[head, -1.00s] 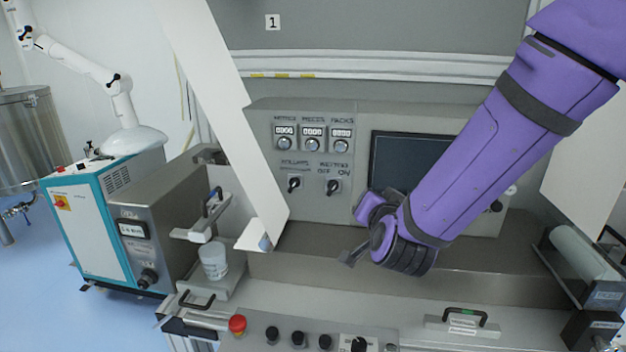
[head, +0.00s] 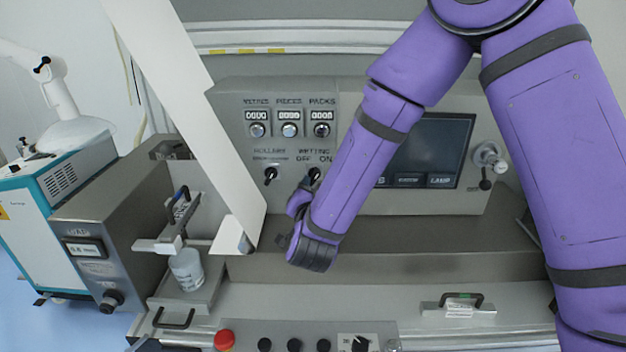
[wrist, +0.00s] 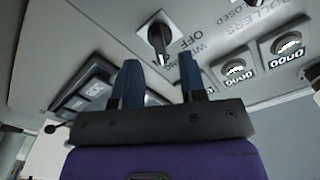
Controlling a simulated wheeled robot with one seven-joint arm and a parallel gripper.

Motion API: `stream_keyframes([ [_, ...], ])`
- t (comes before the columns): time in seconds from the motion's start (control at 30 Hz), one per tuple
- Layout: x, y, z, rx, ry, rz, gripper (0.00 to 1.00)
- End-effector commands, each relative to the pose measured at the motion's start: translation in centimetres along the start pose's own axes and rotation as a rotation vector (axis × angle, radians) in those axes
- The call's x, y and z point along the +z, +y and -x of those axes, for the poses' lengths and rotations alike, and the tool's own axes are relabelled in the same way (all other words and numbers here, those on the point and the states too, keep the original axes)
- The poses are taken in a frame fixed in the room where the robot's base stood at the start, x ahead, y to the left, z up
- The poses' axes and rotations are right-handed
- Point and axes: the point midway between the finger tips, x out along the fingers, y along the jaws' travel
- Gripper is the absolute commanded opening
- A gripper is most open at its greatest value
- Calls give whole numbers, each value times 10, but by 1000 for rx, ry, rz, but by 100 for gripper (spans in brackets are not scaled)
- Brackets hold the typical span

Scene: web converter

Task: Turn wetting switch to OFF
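The wetting switch (head: 314,174) is a small black rotary knob on the grey control panel, under the OFF and ON labels. Its handle looks tilted toward the upper right, the ON side, in the head view. In the wrist view the black knob (wrist: 160,40) sits on its pale plate beside the OFF lettering, just beyond my fingertips. My gripper (wrist: 158,78) is open and empty, its two dark fingers apart, with the knob roughly in line with the gap.
The similar rollers switch (head: 270,175) is just left. Counters with knobs (head: 289,130) are above. A dark screen (head: 428,150) stands right, partly behind my arm. A white web (head: 190,90) slants down at left. The grey ledge (head: 400,235) below is clear.

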Motion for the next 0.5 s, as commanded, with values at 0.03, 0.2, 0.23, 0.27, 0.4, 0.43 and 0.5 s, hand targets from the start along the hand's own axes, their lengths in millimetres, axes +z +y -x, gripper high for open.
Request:
stream_keyframes([
  [0.03, 0, 1, -9, 3, 2, -2, 38],
  [0.2, 0, 0, -32, 1, 1, -1, 38],
  [0.23, 0, 0, -35, 1, 0, -1, 38],
  [0.27, 0, 0, -37, 1, 0, -1, 38],
  [0.4, 0, 0, -44, 0, 0, 1, 38],
  [0.43, 0, 0, -44, 0, 0, 1, 38],
  [0.5, 0, 0, -45, 0, -1, 1, 38],
])
